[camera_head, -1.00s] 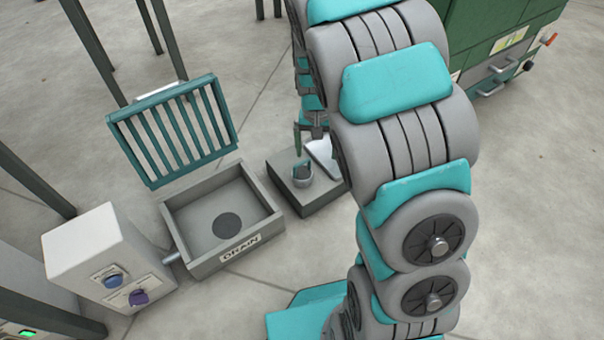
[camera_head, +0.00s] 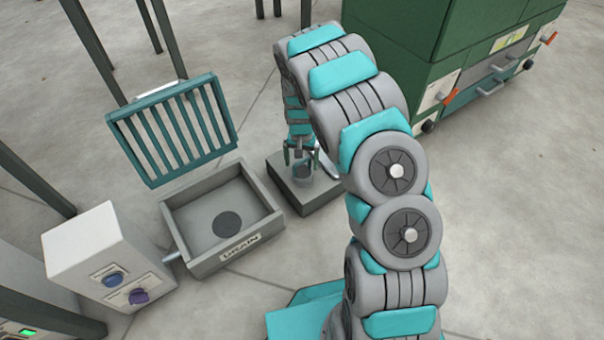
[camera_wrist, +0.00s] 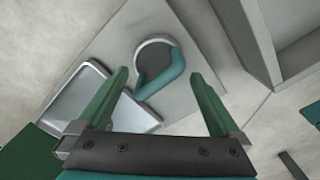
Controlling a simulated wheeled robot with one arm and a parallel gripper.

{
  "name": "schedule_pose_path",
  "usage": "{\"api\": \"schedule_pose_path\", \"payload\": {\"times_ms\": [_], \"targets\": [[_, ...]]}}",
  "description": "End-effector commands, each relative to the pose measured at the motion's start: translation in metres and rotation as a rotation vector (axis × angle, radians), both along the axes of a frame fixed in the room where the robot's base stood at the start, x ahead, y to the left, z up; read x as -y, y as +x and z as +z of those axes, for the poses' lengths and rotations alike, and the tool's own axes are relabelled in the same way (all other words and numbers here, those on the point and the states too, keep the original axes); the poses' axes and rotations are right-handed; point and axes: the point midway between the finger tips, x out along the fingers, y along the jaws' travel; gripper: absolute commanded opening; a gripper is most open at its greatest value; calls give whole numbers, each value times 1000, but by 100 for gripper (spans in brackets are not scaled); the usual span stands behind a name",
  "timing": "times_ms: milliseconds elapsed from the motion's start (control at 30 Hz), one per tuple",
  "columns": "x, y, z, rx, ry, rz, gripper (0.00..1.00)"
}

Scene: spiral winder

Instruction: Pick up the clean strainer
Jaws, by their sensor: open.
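The strainer (camera_head: 302,173) is a small grey round cup on a low grey block (camera_head: 322,192). In the wrist view the strainer (camera_wrist: 152,54) shows a pale rim, a dark inside and a curved teal handle (camera_wrist: 168,78). My gripper (camera_head: 302,156) is above the block, pointing down, with green fingers. In the wrist view my gripper (camera_wrist: 160,75) is open, and the handle shows between its fingertips. I cannot tell whether the fingers touch it. Whether the strainer is clean cannot be told.
A pale metal tray (camera_wrist: 82,92) lies on the block beside the strainer. The grey drain basin (camera_head: 262,217), with a raised teal slatted grate (camera_head: 172,130), stands left of the block. A white control box (camera_head: 75,245) is farther left. A green cabinet (camera_head: 440,40) stands back right.

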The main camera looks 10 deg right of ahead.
Motion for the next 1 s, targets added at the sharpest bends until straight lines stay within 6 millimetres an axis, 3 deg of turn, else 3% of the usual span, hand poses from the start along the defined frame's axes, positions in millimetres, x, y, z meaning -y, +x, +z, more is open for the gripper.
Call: {"api": "schedule_pose_path", "payload": {"times_ms": [367,633,1000], "targets": [[4,0,-47,-5,1,-1,100],[4,1,-50,-1,0,0,100],[3,1,-50,-2,1,0,58]]}}
